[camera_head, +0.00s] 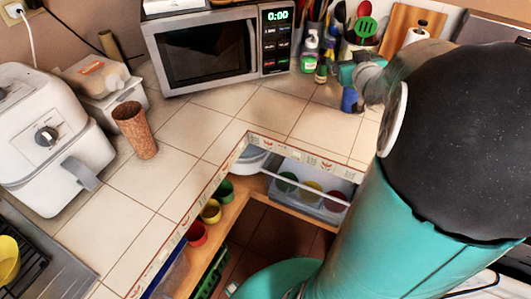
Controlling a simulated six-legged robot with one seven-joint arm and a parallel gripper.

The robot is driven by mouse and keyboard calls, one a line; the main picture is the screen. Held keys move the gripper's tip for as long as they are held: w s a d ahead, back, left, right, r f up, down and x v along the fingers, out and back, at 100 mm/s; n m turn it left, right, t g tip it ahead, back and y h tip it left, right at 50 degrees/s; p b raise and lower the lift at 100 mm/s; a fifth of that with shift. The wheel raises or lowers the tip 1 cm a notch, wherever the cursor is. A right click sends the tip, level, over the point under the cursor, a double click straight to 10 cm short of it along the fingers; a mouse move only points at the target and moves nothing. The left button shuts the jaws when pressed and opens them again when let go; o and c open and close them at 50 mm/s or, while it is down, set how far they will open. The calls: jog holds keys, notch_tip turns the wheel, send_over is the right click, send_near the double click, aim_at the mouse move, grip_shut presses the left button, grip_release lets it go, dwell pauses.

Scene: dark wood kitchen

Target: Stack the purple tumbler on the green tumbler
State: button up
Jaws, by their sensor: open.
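A green tumbler (225,190) stands in the open shelf space below the counter, behind a yellow one and a red one. My gripper cannot be made out in this view.
A brown speckled cup (135,129) stands on the tiled counter (215,102). A white air fryer (45,140) is at left, a microwave (205,52) at the back, bottles and utensils right of it. The counter's middle is clear. A yellow cup (8,260) is at lower left.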

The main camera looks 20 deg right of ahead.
jog(key=a+r+g, duration=0.2)
jog(key=a, duration=0.6)
jog(key=s+a+f+n+g+y, duration=0.1)
jog(key=s+a+f+g+y, duration=0.1)
jog(key=s+a, duration=0.7)
jog(key=s+a+f+n+g+y, duration=0.1)
jog(key=s+a+f+g+y, duration=0.2)
jog(key=s+a, duration=0.6)
jog(key=a+g+y, duration=0.1)
jog(key=a, duration=0.6)
jog(key=shift+a+n+g, duration=0.3)
jog(key=shift+a, duration=0.05)
